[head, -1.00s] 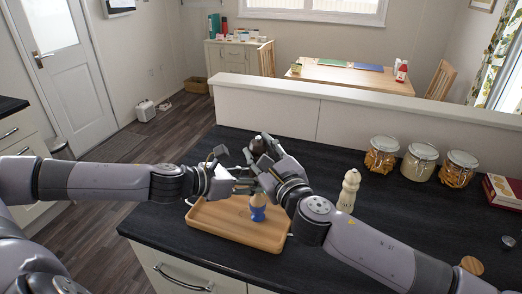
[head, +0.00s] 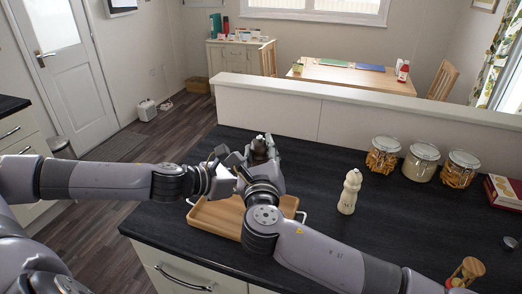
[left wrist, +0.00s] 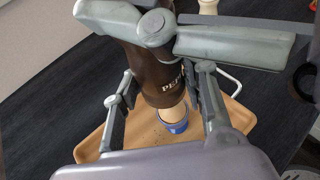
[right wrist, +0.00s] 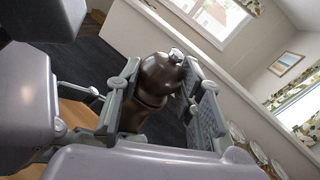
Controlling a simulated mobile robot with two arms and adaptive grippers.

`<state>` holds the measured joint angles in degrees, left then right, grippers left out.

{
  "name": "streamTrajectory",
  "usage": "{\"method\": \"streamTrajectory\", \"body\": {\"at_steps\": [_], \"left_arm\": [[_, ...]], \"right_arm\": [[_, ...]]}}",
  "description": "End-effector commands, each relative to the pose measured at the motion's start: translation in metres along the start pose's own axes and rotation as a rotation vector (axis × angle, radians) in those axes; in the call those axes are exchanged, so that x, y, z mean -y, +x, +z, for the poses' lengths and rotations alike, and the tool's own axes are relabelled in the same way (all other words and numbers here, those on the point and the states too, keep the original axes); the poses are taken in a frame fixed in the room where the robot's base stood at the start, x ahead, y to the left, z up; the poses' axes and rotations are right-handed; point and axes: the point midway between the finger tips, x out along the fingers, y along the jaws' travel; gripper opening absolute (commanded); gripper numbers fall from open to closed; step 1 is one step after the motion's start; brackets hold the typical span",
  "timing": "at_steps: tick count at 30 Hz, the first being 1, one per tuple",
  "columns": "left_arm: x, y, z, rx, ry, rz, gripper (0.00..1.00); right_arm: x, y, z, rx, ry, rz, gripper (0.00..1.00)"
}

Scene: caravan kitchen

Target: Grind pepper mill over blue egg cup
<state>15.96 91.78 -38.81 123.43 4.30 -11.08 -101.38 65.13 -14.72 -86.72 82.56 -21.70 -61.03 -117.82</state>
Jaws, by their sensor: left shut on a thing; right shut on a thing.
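The dark brown pepper mill (head: 260,147) is upright above the wooden tray. In the left wrist view its lettered body (left wrist: 158,72) is between the fingers of my left gripper (left wrist: 165,98), which is shut on it. My right gripper (right wrist: 165,110) is shut on the mill's rounded upper part (right wrist: 160,78), which has a metal knob on top. The blue egg cup (left wrist: 174,123) stands on the tray directly under the mill, with a pale egg in it. Small dark specks lie on the tray beside the cup. My right arm hides the cup in the head view.
The wooden tray (head: 212,218) lies on the dark counter (head: 330,240). A cream mill (head: 349,192) stands to its right. Glass jars (head: 422,162) stand along the back right, with an hourglass (head: 467,270) at the front right. A low white wall (head: 370,125) bounds the counter's back.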

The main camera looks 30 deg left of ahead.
Motion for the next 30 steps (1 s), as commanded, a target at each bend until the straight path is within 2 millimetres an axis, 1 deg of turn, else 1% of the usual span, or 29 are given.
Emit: {"method": "streamTrajectory", "body": {"at_steps": [4,12,13,21,30], "left_arm": [[0.0014,-0.0001,-0.0004,-0.001,0.001,-0.003,0.13],[0.0012,-0.0001,-0.0005,-0.001,0.001,-0.003,0.13],[0.0012,-0.0001,-0.0005,-0.001,0.001,-0.003,0.13],[0.0007,-0.0001,0.0,0.0,0.001,-0.002,0.13],[0.0005,-0.0001,0.0004,0.001,0.001,-0.001,0.13]], "right_arm": [[0.0019,0.0002,-0.0004,-0.015,-0.003,-0.04,0.07],[0.0025,0.0003,-0.0007,-0.015,-0.004,-0.042,0.07],[0.0025,0.0003,-0.0006,-0.015,-0.004,-0.042,0.36],[0.0014,0.0,-0.0003,-0.015,-0.002,-0.039,0.54],[0.0004,-0.0009,0.0,-0.014,-0.001,-0.036,0.54]]}}
